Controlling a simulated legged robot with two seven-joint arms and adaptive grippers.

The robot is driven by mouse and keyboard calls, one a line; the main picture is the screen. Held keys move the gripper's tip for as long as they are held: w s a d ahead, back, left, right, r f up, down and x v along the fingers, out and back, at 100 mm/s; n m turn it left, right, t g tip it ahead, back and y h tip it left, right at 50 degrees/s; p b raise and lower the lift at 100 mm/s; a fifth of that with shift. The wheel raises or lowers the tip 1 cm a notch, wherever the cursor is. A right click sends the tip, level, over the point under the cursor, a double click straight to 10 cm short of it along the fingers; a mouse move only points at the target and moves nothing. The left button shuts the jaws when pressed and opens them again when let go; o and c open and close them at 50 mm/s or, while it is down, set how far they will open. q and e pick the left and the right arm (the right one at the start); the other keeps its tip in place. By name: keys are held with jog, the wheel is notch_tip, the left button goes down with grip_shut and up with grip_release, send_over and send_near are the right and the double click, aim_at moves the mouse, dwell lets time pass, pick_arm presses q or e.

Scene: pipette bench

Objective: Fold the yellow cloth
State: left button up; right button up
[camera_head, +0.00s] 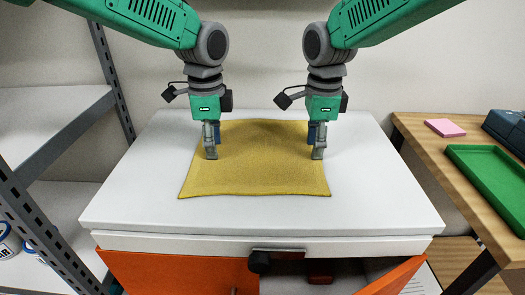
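The yellow cloth (255,172) lies spread out on the white cabinet top (385,200), roughly square, with its near edge running straight across and a slight rise at its far edge. My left gripper (211,154) points down at the cloth's left side. My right gripper (318,154) points down at the cloth's right edge. Both fingertips appear at or just above the cloth. I cannot tell whether either grips the fabric, as the fingers overlap from this angle.
Below the top, an orange door (180,272) and another orange door (396,276) stand at the front of the cabinet. A grey shelf rack (55,125) stands at left. At right, a wooden table (440,160) holds a green tray (484,158) and a pink pad (444,127).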

pick_arm(q)
jog(key=shift+d+f, duration=0.1)
jog(key=shift+d, duration=0.2)
jog(key=c, duration=0.3)
pick_arm(e)
jog(key=shift+d+f, duration=0.15)
jog(key=shift+d, duration=0.15)
jog(key=c, duration=0.3)
pick_arm(q)
jog(key=shift+d, duration=0.1)
jog(key=c, duration=0.4)
pick_arm(e)
jog(key=shift+d, duration=0.15)
jog(key=c, duration=0.4)
pick_arm(q)
grip_shut()
pick_arm(e)
jog(key=shift+s+f, duration=0.1)
grip_shut()
pick_arm(q)
jog(key=shift+s+a+f, duration=0.1)
jog(key=shift+a+f, duration=0.05)
jog(key=shift+a, duration=0.6)
pick_arm(e)
jog(key=shift+a, duration=0.75)
pick_arm(q)
jog(key=shift+d, duration=0.15)
pick_arm(e)
jog(key=shift+d, duration=0.2)
